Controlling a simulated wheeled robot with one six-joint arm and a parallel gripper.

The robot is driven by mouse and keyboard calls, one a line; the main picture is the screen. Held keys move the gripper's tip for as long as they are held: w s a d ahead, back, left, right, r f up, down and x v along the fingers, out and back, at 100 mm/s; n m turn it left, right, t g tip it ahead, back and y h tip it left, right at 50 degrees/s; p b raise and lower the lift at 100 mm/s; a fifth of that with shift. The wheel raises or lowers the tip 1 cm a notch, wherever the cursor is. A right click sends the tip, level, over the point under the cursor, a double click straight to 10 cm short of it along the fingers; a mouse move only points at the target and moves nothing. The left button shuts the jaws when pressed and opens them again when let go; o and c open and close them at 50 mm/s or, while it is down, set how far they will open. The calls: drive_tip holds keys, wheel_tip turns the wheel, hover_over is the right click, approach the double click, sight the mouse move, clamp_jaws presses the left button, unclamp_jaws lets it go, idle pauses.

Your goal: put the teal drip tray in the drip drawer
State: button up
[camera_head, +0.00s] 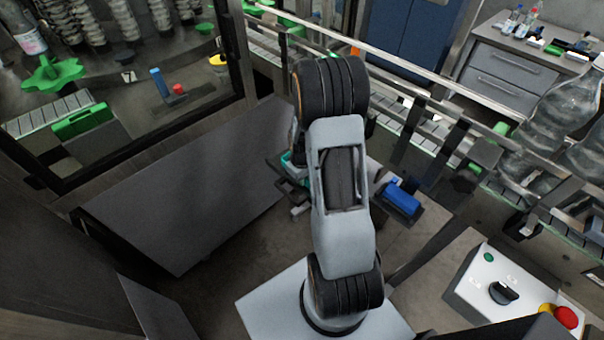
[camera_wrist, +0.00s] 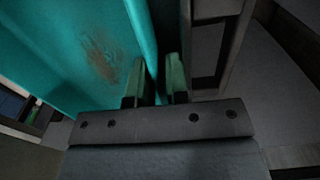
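The teal drip tray (camera_wrist: 75,50) fills the upper left of the wrist view, tilted, with a brown stain on its surface. My gripper (camera_wrist: 157,75) has one finger on each side of the tray's wall and is shut on it. In the head view a small teal part of the tray (camera_head: 289,165) shows left of my arm. My arm hides the rest of it and my gripper there. I cannot make out the drip drawer for certain in either view.
A grey frame with dark openings (camera_wrist: 207,45) stands close right of my gripper. In the head view, a blue object (camera_head: 402,198) lies on a small shelf right of my arm. A conveyor with rails (camera_head: 430,125) runs behind, and a control box (camera_head: 500,285) stands at lower right.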

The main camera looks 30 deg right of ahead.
wheel_tip(320, 180, up, 12)
drive_tip(key=f+b, duration=0.1)
drive_tip(key=s+a+r+m+t, duration=0.2)
drive_tip(key=s+a+r+t, duration=0.2)
drive_tip(key=s+a+r, duration=0.7)
drive_tip(key=a+r, duration=0.3)
drive_tip(key=shift+s+a+t, duration=0.15)
drive_tip(key=shift+a+t, duration=0.25)
